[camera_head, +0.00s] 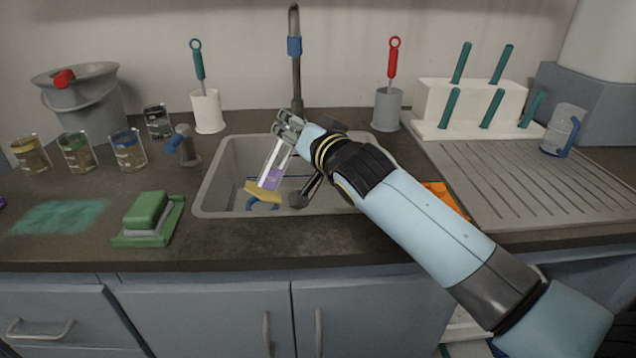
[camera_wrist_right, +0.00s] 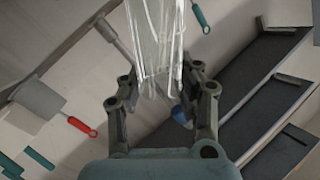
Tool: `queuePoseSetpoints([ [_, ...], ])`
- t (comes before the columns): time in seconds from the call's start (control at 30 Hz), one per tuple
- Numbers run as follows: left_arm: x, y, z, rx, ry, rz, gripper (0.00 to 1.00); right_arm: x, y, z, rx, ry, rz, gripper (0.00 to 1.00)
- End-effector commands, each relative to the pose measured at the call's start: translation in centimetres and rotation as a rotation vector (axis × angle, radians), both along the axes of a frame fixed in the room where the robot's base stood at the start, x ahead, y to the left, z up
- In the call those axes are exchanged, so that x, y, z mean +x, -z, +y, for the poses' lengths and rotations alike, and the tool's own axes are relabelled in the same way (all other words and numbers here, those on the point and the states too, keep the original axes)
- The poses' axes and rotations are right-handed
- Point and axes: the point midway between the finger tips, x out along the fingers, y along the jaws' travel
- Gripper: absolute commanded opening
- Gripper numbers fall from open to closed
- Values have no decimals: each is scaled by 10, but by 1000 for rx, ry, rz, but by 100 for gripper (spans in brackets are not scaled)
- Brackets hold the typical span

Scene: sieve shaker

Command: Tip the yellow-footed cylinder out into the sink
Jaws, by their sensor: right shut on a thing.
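The yellow-footed cylinder is a clear tube (camera_head: 276,158) with purple content (camera_head: 270,179) near its yellow foot (camera_head: 263,191). My right gripper (camera_head: 289,128) is shut on its upper part and holds it over the sink (camera_head: 228,168). The foot points down and to the left, so the tube looks somewhat tilted. In the right wrist view the clear tube (camera_wrist_right: 157,40) shows between the fingers of my right gripper (camera_wrist_right: 160,85); its yellow foot is not seen there. My left gripper is not in view.
The tap (camera_head: 296,75) rises behind the sink. A green sponge (camera_head: 147,211) and several labelled jars (camera_head: 128,152) stand left. A grey cup with a red-handled brush (camera_head: 388,108) and a drainboard (camera_head: 500,180) are right. A blue thing (camera_head: 262,204) lies partly hidden in the sink.

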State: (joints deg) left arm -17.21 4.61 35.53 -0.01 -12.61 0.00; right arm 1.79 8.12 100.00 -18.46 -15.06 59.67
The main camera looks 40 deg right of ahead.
Motion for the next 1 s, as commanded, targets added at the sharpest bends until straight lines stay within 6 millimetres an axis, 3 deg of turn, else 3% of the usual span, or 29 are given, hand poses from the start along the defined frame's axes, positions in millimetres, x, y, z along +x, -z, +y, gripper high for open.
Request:
queuePoseSetpoints([
  [0.13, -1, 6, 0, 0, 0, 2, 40, 0, 7, -9, 71, 0, 1, 0],
  [0.43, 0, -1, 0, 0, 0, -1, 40, 0, 1, -15, 222, 0, 2, 0],
  [0.63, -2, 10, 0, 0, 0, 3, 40, 0, 14, -16, 322, 0, 5, 0],
  [1.0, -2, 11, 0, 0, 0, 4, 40, 1, 14, -17, 380, 0, 4, 0],
])
